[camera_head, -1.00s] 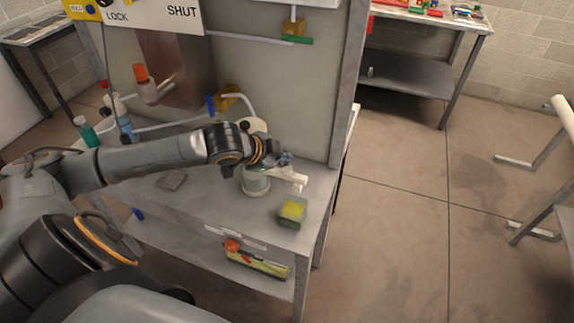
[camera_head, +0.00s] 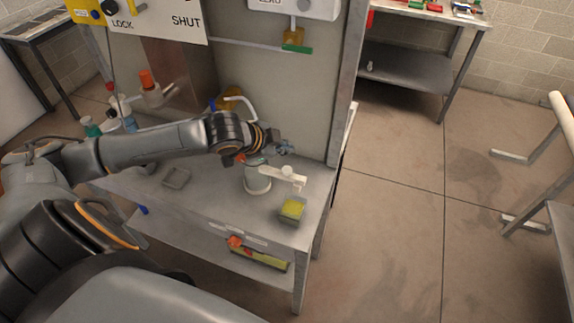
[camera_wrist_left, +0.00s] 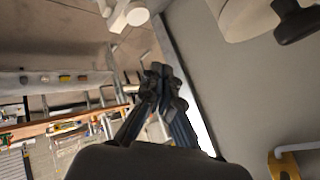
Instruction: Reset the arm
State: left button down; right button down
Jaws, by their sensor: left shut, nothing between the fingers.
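My left arm reaches in from the left over the metal workbench (camera_head: 215,205). My left gripper (camera_head: 286,149) is above the bench's right part, close to the upright grey panel (camera_head: 285,90). In the left wrist view the gripper's fingers (camera_wrist_left: 160,82) are together with nothing between them. Below the gripper in the head view stands a white cylindrical fitting (camera_head: 257,182) with a white lever handle (camera_head: 290,177). The gripper looks apart from it. My right gripper is not in view.
A small container with a yellow sponge-like block (camera_head: 292,208) sits at the bench's front right. Valves and pipes, one with an orange cap (camera_head: 147,79), stand at the back left. A toolbox-like item (camera_head: 258,255) lies on the lower shelf. Open floor (camera_head: 400,220) is to the right.

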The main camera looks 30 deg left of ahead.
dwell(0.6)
pick_arm(q)
jog(key=s+d+f+n+g, duration=0.2)
jog(key=s+d+f+n, duration=0.1)
jog(key=s+d+f, duration=0.75)
jog(key=s+d+f+n+g+y, duration=0.15)
jog(key=s+n+g, duration=0.35)
jog(key=s, duration=1)
notch_tip(320, 180, down, 28)
jog(key=n+b, duration=0.1)
jog(key=b, duration=0.1)
jog(key=s+a+f+g+b, duration=0.1)
jog(key=s+a+f+b, duration=0.1)
jog(key=s+f, duration=1.6)
jog(key=shift+a+f, duration=0.45)
jog(key=shift+a, duration=0.05)
